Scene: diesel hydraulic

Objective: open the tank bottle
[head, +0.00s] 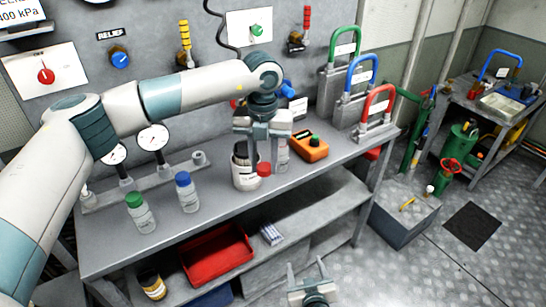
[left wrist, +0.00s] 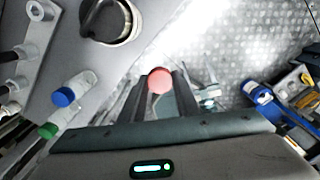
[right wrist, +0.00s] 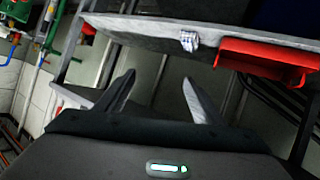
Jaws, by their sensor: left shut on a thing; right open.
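My left gripper (head: 264,160) is shut on a red cap (head: 263,169) near the bench's front edge. The cap shows at the fingertips in the left wrist view (left wrist: 159,80). A clear bottle body (head: 282,155) shows just right of the fingers; I cannot tell whether the cap is joined to it. A blue-capped bottle (head: 187,194) and a green-capped bottle (head: 140,213) stand upright on the bench to the left. My right gripper (head: 312,285) is open and empty, low in front of the bench.
A white can (head: 243,176) stands close to the left of my left gripper. An orange device (head: 310,148) lies to the right on the bench (head: 220,203). Coloured padlocks (head: 376,112) stand behind. A red tray (head: 215,257) sits on the lower shelf.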

